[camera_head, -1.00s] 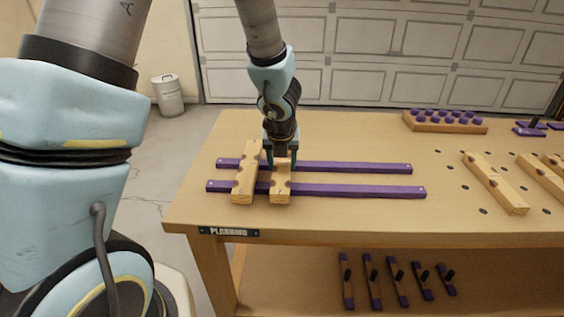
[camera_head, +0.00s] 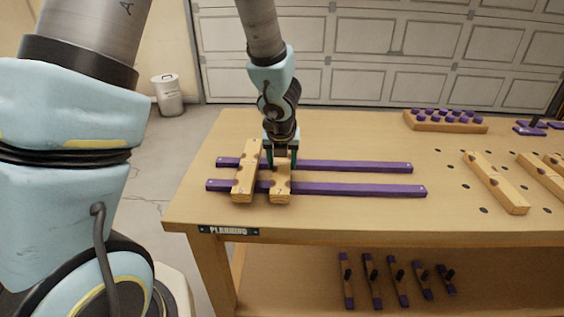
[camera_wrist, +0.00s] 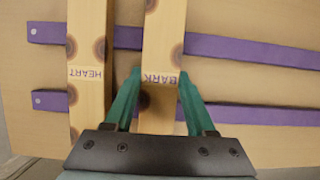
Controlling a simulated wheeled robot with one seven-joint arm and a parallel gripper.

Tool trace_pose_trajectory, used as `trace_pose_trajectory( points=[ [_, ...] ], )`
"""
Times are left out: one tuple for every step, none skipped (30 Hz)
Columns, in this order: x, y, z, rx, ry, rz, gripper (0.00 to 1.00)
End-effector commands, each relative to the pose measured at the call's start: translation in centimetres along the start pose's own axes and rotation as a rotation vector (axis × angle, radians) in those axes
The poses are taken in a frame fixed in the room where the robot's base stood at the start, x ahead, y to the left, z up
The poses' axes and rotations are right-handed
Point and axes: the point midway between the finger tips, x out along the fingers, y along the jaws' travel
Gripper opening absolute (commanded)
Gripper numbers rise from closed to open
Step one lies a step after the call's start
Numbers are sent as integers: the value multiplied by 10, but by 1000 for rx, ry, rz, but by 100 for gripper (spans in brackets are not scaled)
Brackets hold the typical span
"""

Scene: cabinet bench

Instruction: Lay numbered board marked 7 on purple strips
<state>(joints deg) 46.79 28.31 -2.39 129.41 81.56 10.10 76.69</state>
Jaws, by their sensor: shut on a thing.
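Two purple strips lie parallel on the bench, a far one (camera_head: 350,167) and a near one (camera_head: 360,189). They also show in the wrist view (camera_wrist: 245,48). A wooden board (camera_head: 280,195) lies across both strips near their left part; a mark on its near end looks like a 7. In the wrist view its face (camera_wrist: 162,50) reads "BARK". My gripper (camera_head: 281,162) is shut on this board, with a green finger on each side (camera_wrist: 158,85). Another board (camera_head: 244,180) lies across the strips just to the left, reading "HEART" in the wrist view (camera_wrist: 86,40), with a narrow gap between.
More boards (camera_head: 497,183) lie at the right of the bench among dark holes. A block with purple pegs (camera_head: 446,121) stands at the back right. Several clamps (camera_head: 398,280) lie on the lower shelf. The strips are bare to the right of the held board.

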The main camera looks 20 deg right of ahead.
Motion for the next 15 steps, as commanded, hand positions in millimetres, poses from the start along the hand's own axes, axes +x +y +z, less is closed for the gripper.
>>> trace_pose_trajectory(
  points=[
    [0, 0, 0, 0, 0, 0, 0],
    [0, 0, 0, 0, 0, 0, 0],
    [0, 0, 0, 0, 0, 0, 0],
    [1, 0, 0, 0, 0, 0, 0],
    [1, 0, 0, 0, 0, 0, 0],
    [1, 0, 0, 0, -1, 0, 0],
    [1, 0, 0, 0, 0, 0, 0],
    [1, 0, 0, 0, 0, 0, 0],
    [1, 0, 0, 0, 0, 0, 0],
    [1, 0, 0, 0, 0, 0, 0],
    [1, 0, 0, 0, 0, 0, 0],
    [1, 0, 0, 0, 0, 0, 57],
    [1, 0, 0, 0, 0, 0, 60],
    [1, 0, 0, 0, 0, 0, 63],
    [1, 0, 0, 0, 0, 0, 68]
  ],
)
